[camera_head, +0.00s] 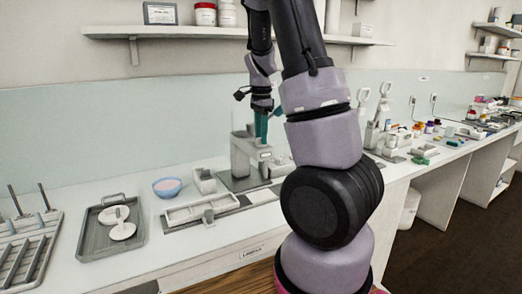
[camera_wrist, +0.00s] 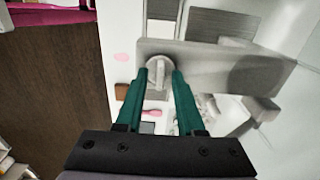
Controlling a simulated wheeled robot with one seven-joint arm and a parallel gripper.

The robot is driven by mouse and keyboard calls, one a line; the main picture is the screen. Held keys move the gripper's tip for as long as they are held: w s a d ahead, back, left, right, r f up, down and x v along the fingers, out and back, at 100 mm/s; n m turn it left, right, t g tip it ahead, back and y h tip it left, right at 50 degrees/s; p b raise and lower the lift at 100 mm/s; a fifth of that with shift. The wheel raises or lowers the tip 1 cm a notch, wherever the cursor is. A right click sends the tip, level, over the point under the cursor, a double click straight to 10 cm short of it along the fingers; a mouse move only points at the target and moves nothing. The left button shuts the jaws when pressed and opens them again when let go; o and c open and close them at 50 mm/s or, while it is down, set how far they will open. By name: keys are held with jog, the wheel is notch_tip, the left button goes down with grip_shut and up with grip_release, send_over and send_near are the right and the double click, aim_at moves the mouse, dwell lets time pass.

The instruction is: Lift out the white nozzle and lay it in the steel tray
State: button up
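In the wrist view, a pale round piece with a short upright post, which looks like the white nozzle (camera_wrist: 159,66), sits at a grey machine bracket (camera_wrist: 215,68). My gripper (camera_wrist: 161,75) has its two teal fingers apart, one on each side of this piece; I cannot tell whether they touch it. In the head view, my gripper (camera_head: 262,128) points down over the grey bench machine (camera_head: 243,158), and the nozzle cannot be made out there. The steel tray (camera_head: 93,243) lies at the left of the bench, with two white round pieces (camera_head: 122,230) in it.
A blue bowl (camera_head: 167,187) and a long pale holder (camera_head: 202,207) stand between tray and machine. A slotted rack with upright pegs (camera_head: 28,240) is left of the tray. Another machine (camera_head: 378,125) and small coloured items stand farther right. A wall shelf (camera_head: 180,31) hangs above.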

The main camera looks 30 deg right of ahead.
grip_shut()
dwell(1.2)
